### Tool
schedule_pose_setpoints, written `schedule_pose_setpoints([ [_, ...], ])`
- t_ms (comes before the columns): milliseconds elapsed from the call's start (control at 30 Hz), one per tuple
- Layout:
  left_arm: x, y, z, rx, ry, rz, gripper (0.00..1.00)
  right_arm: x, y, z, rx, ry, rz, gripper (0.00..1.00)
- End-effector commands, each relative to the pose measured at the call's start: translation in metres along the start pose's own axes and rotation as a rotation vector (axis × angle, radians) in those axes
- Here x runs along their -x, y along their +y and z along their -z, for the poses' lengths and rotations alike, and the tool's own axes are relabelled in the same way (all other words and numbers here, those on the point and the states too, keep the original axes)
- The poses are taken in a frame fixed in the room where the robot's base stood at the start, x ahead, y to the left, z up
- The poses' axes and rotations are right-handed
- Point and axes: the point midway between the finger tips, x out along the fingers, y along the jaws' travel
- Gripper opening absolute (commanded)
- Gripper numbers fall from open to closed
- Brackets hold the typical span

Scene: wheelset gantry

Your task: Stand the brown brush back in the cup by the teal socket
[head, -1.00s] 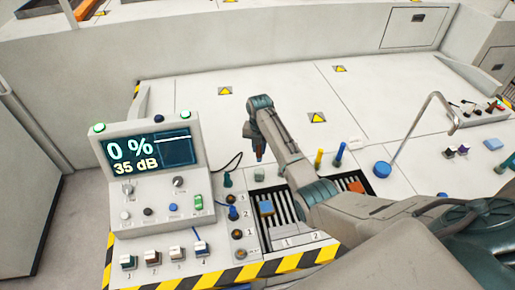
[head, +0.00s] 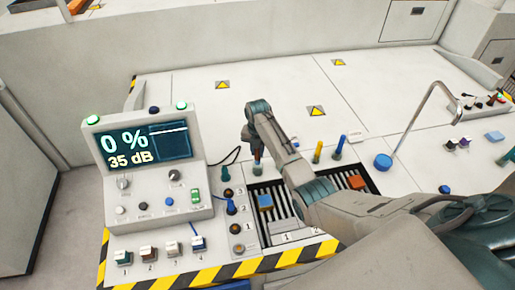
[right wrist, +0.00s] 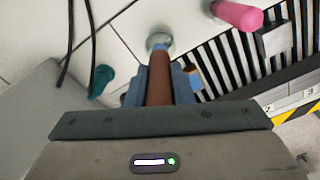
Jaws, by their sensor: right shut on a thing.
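My right gripper (head: 257,148) points down over the panel, left of the slotted trays. In the right wrist view its fingers (right wrist: 159,90) are shut on the brown brush (right wrist: 159,77). The brush's far end lines up with a small grey cup (right wrist: 158,42). The cup also shows under the gripper in the head view (head: 257,169). I cannot tell how deep the end is in the cup. The teal socket (right wrist: 101,82) stands left of the cup and also shows in the head view (head: 226,175). My left gripper is out of view.
A yellow brush (head: 318,150) and a blue brush (head: 340,146) stand right of the gripper. A pink handle (right wrist: 238,15) is close to the cup. Slotted trays (head: 283,212) hold a blue block (head: 265,202) and an orange block (head: 356,182). A console (head: 148,150) stands left.

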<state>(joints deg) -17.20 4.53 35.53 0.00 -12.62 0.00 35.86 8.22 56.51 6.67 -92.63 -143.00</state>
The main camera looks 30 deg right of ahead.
Motion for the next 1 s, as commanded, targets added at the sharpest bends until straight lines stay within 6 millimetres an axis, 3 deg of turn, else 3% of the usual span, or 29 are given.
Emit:
schedule_pose_setpoints([
  [400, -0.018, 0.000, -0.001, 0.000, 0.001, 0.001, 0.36, -0.033, 0.000, 0.000, 0.000, 0.001, 0.001, 0.00],
  [933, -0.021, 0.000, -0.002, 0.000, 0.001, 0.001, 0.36, -0.039, 0.000, 0.000, 0.000, 0.000, 0.000, 0.00],
  [967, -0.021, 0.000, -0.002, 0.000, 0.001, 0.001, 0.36, -0.039, 0.000, 0.000, 0.000, 0.000, 0.000, 0.22],
  [1000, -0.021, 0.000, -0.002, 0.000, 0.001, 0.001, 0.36, -0.039, 0.000, 0.000, 0.000, 0.000, 0.000, 0.30],
])
